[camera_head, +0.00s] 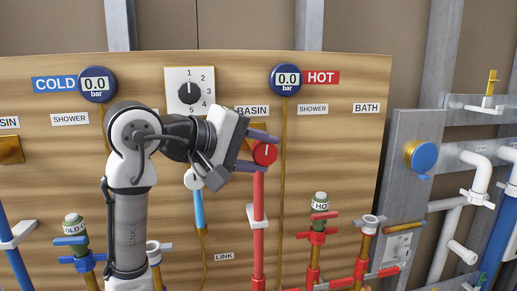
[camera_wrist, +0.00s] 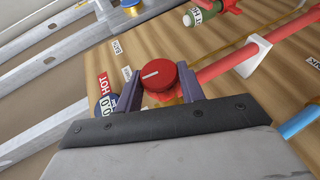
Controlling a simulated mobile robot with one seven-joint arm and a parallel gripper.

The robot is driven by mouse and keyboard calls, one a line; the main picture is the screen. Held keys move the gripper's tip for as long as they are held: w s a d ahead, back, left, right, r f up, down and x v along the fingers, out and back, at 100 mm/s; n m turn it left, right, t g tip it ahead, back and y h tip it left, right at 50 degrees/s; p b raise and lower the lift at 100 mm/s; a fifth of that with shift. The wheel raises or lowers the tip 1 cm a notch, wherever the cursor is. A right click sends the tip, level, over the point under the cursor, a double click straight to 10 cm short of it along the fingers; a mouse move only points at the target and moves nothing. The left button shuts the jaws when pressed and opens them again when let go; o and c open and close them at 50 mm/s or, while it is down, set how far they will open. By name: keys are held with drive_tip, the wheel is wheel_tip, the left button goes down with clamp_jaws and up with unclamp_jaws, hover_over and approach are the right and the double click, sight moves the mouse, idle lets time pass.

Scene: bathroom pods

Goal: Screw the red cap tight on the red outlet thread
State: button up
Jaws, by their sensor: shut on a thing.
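The red cap (camera_head: 264,153) sits at the upper end of the red vertical pipe (camera_head: 258,215), under the BASIN label. It has a white line on its face. It also shows in the wrist view (camera_wrist: 166,76), at the end of the red pipe (camera_wrist: 225,62). My gripper (camera_head: 262,150) reaches it from the left, one finger above and one below. In the wrist view my gripper (camera_wrist: 160,92) has a finger on each side of the cap, shut on it. The red outlet thread is hidden behind the cap, so I cannot tell how far it is screwed on.
A white-capped blue pipe (camera_head: 198,205) stands just left, below my wrist. The HOT gauge (camera_head: 286,79) is above right and the COLD gauge (camera_head: 97,84) is above left. A dial (camera_head: 189,92) is above my wrist. Valves and a HOT bottle-shaped fitting (camera_head: 320,201) stand lower right.

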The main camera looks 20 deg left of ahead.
drive_tip(key=shift+w+r+m+g+y+p, duration=0.15)
drive_tip(key=shift+g+y+p, duration=0.25)
drive_tip(key=shift+p, duration=0.45)
drive_tip(key=shift+s+r+m+g+y+p, duration=0.1)
drive_tip(key=shift+r+m+g+y+p, duration=0.25)
drive_tip(key=shift+p, duration=0.45)
drive_tip(key=shift+f+y, duration=0.25)
drive_tip(key=shift+d+r+g+p, duration=0.1)
drive_tip(key=shift+r+g+p, duration=0.2)
drive_tip(key=shift+p, duration=0.45)
drive_tip(key=shift+w+g+y+p, duration=0.15)
drive_tip(key=shift+g+y+p, duration=0.75)
drive_tip(key=shift+p, duration=0.6)
drive_tip(key=shift+f+m+y+p, duration=0.15)
drive_tip(key=shift+m+y+p, duration=0.15)
drive_tip(key=shift+p, duration=0.05)
drive_tip(key=shift+r+y+p, duration=0.2)
drive_tip(key=shift+y+p, duration=0.1)
drive_tip(key=shift+p, duration=0.3)
drive_tip(key=shift+g+p, duration=0.45)
drive_tip(key=shift+d+m+g+y+p, duration=0.1)
drive_tip(key=shift+m+g+y+p, duration=0.25)
drive_tip(key=shift+y, duration=0.35)
drive_tip(key=shift+w+f+g+y, duration=0.1)
drive_tip(key=shift+w+g+y, duration=0.05)
drive_tip(key=shift+g+y, duration=0.15)
